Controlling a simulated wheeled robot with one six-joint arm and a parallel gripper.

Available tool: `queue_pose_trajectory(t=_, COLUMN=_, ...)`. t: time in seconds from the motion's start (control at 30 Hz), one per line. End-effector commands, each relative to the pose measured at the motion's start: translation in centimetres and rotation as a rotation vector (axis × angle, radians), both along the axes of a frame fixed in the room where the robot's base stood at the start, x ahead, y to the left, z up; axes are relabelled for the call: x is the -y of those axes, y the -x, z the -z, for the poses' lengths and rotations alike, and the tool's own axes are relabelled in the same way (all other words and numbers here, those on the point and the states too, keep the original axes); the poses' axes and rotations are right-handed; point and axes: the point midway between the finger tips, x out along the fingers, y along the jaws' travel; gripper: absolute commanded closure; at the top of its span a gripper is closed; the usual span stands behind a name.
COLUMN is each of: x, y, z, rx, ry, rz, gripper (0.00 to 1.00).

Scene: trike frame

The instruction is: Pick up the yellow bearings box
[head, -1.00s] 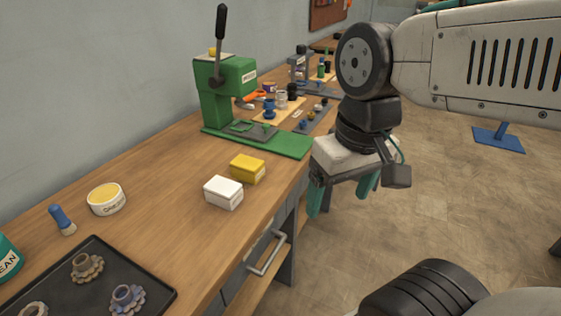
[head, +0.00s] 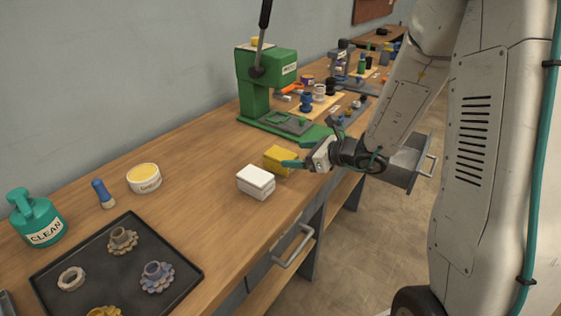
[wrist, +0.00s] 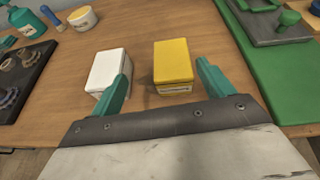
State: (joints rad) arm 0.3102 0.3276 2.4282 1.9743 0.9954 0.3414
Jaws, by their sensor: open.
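The yellow bearings box (head: 279,161) stands on the wooden workbench near its front edge, right beside a white box (head: 256,181). My gripper (head: 300,163) is at the bench edge, its teal fingers pointing at the yellow box. In the wrist view the yellow box (wrist: 173,64) lies ahead of and between the two teal fingers of my gripper (wrist: 166,82), which are spread open and empty. The left finger is close to the white box (wrist: 108,70) and overlaps its right side in the picture. I cannot tell whether it touches.
A green press (head: 265,85) stands behind the yellow box, its base (wrist: 262,65) to the right in the wrist view. A dark tray (head: 190,265) with gears, a grease tub (head: 144,179) and a teal bottle (head: 35,218) are at left. An open drawer (head: 405,163) juts out at right.

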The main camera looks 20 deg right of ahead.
Motion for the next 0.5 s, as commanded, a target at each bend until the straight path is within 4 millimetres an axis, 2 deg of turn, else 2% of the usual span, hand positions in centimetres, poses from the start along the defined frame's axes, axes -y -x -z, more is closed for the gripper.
queue_pose_trajectory(t=0.13, x=0.7, y=-1.0, z=1.3, rx=-0.027, ry=-0.031, rz=0.063, gripper=0.20)
queue_pose_trajectory(t=0.5, x=-1.2, y=-3.8, z=2.9, rx=-0.028, ry=-0.030, rz=0.064, gripper=0.20)
